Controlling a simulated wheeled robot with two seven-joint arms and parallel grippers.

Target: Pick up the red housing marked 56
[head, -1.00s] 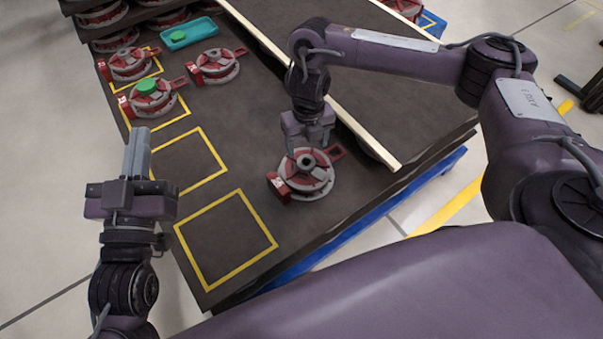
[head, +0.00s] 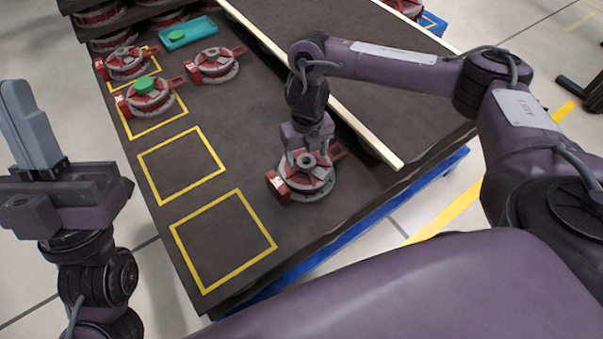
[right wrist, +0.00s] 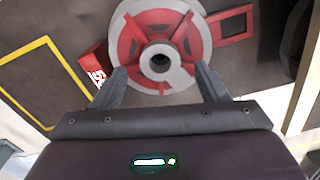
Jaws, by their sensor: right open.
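A red and grey round housing (head: 305,178) with a hub and a red number tag sits on the dark table, near the front. It fills the top of the right wrist view (right wrist: 160,60), where the tag (right wrist: 96,75) is partly legible and lies left of the hub. My right gripper (head: 308,160) is lowered over this housing. Its open fingers (right wrist: 161,72) stand on either side of the hub, apart from it, with nothing clamped. My left gripper (head: 32,125) is shut and empty, raised off the table's left side.
Other red housings (head: 213,65) stand at the table's far left, one with a green part (head: 145,86) on top. A teal tray (head: 188,33) lies behind them. Two yellow-outlined squares (head: 270,235) are empty. A pale rail (head: 370,140) runs right of my right gripper.

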